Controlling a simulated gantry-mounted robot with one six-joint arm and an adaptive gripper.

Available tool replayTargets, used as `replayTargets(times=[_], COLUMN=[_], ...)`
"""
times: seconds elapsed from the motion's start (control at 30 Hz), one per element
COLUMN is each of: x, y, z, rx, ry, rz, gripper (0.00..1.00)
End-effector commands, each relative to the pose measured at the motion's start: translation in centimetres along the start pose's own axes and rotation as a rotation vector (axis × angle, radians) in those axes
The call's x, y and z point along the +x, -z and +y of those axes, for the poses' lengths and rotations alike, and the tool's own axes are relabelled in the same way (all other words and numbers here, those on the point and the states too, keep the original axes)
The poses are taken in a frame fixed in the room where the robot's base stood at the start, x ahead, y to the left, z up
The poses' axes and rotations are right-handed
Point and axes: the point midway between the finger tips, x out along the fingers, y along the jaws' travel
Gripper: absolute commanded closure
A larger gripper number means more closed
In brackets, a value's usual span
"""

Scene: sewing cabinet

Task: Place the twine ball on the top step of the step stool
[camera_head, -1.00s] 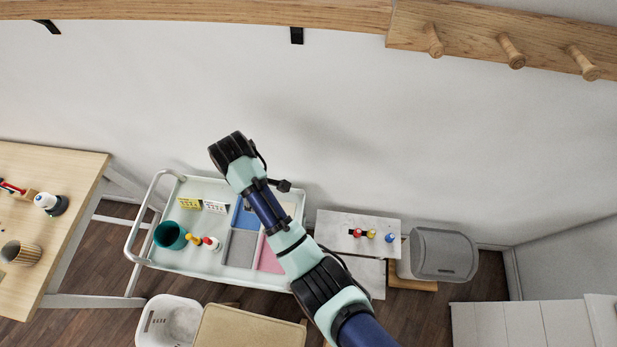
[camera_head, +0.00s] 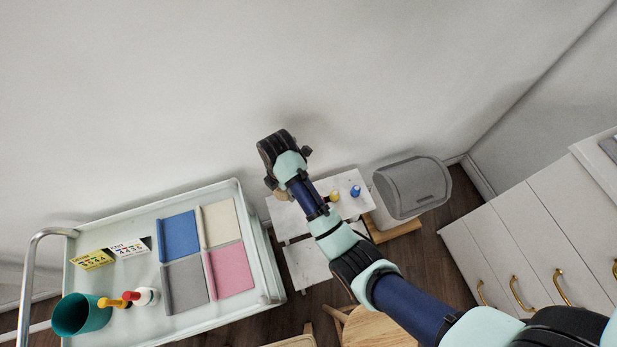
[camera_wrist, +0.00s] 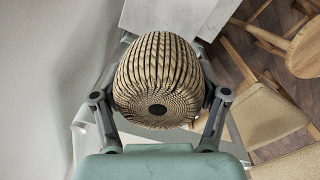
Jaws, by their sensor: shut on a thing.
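My gripper (camera_head: 277,184) is shut on the twine ball (camera_wrist: 158,75), a tan and dark striped ball with a dark round spot, held between both fingers in the wrist view. In the head view only a small tan part of the ball (camera_head: 283,195) shows under my gripper. The step stool has a pale top step (camera_head: 292,222) and a lower step (camera_head: 305,265). My gripper shows over the left back part of the top step in the head view; its height above it is hard to tell.
A yellow item (camera_head: 334,195) and a blue item (camera_head: 355,191) stand on the right of the top step. A grey bin (camera_head: 413,187) is right of the stool. A white cart (camera_head: 130,215) is on the left, a white drawer cabinet (camera_head: 545,240) on the right. A round wooden stool (camera_head: 375,328) stands in front.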

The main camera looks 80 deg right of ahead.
Motion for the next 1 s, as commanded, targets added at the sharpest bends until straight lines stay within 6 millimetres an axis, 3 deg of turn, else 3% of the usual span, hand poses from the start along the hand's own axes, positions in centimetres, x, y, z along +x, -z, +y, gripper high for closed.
replayTargets(times=[0.13, 0.4, 0.5, 0.6, 0.83, 1.0], x=[2.8, 11.7, 14.1, 15.5, 16.1, 19.3], y=[0.0, 0.1, 0.0, 0.0, 0.0, 0.0], z=[-0.2, -0.5, -0.6, -0.6, -0.7, -0.8], rx=[0.0, 0.001, 0.001, 0.001, 0.001, 0.001], ry=[0.004, 0.003, 0.002, 0.001, 0.001, 0.002], rz=[0.001, 0.0, 0.0, 0.0, 0.0, 0.0], gripper=[0.64, 0.64, 0.64, 0.64, 0.64, 0.64])
